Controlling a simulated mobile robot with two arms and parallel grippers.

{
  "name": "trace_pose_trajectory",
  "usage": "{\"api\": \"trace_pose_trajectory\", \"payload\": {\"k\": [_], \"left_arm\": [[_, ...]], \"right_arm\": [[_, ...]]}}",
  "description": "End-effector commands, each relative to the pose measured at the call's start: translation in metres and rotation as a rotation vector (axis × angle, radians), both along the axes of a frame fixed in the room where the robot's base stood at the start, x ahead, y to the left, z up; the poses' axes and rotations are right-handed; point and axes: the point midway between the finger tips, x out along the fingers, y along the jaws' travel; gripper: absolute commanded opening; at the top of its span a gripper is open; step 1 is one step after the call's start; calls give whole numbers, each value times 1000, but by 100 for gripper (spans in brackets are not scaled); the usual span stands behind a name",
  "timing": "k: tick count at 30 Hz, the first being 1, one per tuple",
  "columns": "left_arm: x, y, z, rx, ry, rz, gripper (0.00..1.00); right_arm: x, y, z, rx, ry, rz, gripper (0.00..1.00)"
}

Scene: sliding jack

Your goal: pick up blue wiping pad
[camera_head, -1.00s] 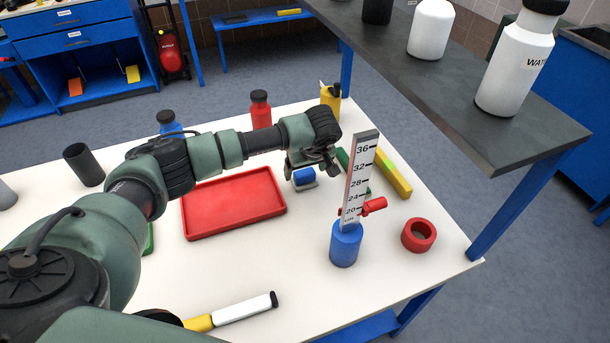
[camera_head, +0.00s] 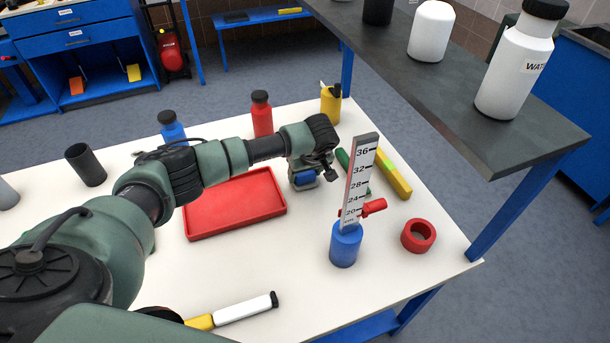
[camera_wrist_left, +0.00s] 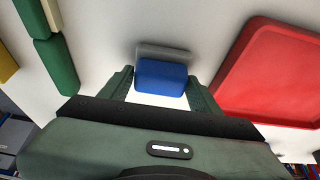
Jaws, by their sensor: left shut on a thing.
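The blue wiping pad (camera_head: 305,178) has a blue body with a grey layer on one side. It is at the table's far middle, just right of the red tray. In the left wrist view the pad (camera_wrist_left: 161,77) sits between the two green fingers. My left gripper (camera_head: 306,172) is shut on it; in the left wrist view the gripper (camera_wrist_left: 160,92) has a finger on each side. Whether the pad touches the table I cannot tell. My right gripper is not in view.
The red tray (camera_head: 236,206) lies just left of the pad. A blue jack with a marked scale (camera_head: 357,185), a red ring (camera_head: 418,235), and green (camera_head: 343,158) and yellow (camera_head: 393,175) bars are to the right. Bottles stand behind, including a red one (camera_head: 261,114). The front table is mostly clear.

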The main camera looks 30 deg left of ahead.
Motion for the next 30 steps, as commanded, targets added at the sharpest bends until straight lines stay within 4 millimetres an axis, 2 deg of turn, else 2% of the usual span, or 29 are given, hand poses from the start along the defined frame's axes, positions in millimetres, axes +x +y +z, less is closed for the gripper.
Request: {"api": "trace_pose_trajectory", "payload": {"k": [5, 8, 11, 21, 25, 30], "left_arm": [[1, 1, 13, 1, -4, 0, 22], [1, 0, 28, 0, -5, -1, 22], [2, 1, 49, 0, -6, -1, 22], [1, 0, 138, 0, -7, 0, 22], [1, 0, 165, 0, -6, -1, 22], [1, 0, 187, 0, -3, 0, 22]], "right_arm": [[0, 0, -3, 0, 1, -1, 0], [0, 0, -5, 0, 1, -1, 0], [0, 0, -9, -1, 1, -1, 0], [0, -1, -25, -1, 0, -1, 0], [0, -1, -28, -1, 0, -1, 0], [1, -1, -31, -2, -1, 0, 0]]}}
